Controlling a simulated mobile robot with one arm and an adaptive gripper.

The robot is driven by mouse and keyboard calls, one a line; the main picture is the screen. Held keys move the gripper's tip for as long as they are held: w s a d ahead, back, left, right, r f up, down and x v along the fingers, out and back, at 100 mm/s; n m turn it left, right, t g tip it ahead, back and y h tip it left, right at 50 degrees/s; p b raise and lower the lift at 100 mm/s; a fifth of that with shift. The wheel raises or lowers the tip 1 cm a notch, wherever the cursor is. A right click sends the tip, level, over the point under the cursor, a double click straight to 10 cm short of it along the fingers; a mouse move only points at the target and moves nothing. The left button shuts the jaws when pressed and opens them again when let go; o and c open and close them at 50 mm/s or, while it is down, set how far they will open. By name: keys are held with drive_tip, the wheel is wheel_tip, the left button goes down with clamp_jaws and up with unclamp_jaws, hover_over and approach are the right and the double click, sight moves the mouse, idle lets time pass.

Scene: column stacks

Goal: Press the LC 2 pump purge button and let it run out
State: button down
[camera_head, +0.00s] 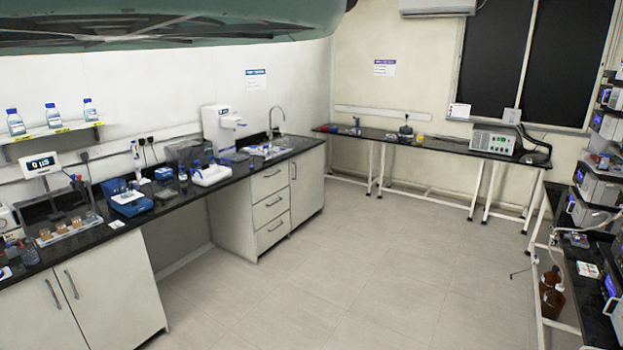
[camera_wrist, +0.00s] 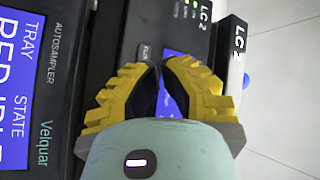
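In the wrist view, the dark LC 2 pump module (camera_wrist: 185,30) shows its LC 2 label and small green lights, turned sideways. A light grey button (camera_wrist: 144,52) with small lettering, too small to read surely, sits on its front beside the left fingertip. My gripper (camera_wrist: 160,70) has yellow fingers with black pads; the tips meet just in front of the module, with nothing between them. A blue display (camera_wrist: 168,100) shows partly behind the fingers. Whether the tips touch the panel cannot be told. My gripper is out of the head view.
Beside the pump is the autosampler (camera_wrist: 45,90) with a blue screen. A second LC 2 tag (camera_wrist: 238,42) stands at the right. In the head view, instrument stacks line the right bench (camera_head: 570,250), brown bottles (camera_head: 552,290) stand below, and the floor (camera_head: 340,280) is clear.

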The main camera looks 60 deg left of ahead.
drive_tip(key=shift+a, duration=0.1)
drive_tip(key=shift+s+a, duration=0.3)
drive_tip(key=shift+a, duration=0.4)
drive_tip(key=shift+s+a+b, duration=0.1)
drive_tip(key=shift+s+a, duration=0.2)
drive_tip(key=shift+a, duration=0.45)
drive_tip(key=shift+s+a+b, duration=0.1)
drive_tip(key=shift+s+a, duration=0.25)
drive_tip(key=shift+a, duration=0.45)
drive_tip(key=shift+s+a+b, duration=0.1)
drive_tip(key=shift+s+a, duration=0.2)
drive_tip(key=shift+a, duration=0.45)
drive_tip(key=shift+d, duration=0.1)
